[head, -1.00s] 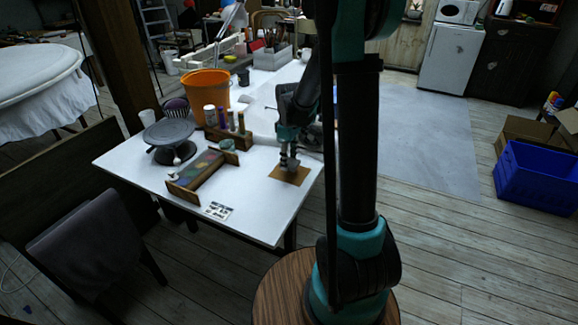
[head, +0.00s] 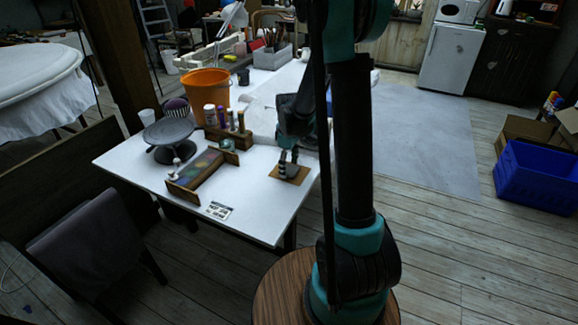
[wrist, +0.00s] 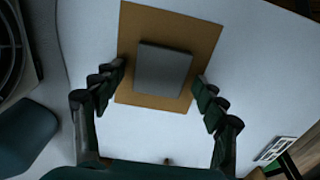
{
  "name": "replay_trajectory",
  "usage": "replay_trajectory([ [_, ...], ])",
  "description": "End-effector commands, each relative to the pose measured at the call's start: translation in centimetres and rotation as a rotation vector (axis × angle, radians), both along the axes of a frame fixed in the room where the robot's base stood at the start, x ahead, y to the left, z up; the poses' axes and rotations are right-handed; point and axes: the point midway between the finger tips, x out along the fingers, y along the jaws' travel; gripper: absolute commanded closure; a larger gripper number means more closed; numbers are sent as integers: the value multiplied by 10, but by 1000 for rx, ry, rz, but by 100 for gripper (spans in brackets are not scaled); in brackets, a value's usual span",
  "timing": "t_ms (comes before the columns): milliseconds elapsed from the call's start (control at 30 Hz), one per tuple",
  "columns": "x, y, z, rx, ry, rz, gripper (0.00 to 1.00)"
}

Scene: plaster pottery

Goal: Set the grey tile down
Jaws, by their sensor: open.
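The grey tile (wrist: 163,70) is a flat square lying on a brown square board (wrist: 127,64) on the white table; brown shows all around it in the wrist view. In the head view the board (head: 301,180) is near the table's right front edge, and my gripper blocks the view of the tile. My gripper (wrist: 160,84) is open and empty. One finger is to the left of the tile and one to the right, with visible gaps between them and the tile. The gripper also shows over the board in the head view (head: 289,165).
A wooden rack with coloured patches (head: 206,170) and a small printed card (head: 219,211) are to the left of the board. A turntable (head: 168,133), an orange bucket (head: 207,92) and a holder with several bottles (head: 228,135) stand farther back. Bare table lies between rack and board.

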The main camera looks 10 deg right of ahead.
Motion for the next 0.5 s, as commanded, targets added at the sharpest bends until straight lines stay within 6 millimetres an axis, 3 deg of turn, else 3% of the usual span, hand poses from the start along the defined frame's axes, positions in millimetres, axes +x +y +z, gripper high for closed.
replay_trajectory([
  [267, 0, 0, 10, 0, 0, 0, 28],
  [500, 0, 0, 52, 0, 0, 0, 28],
])
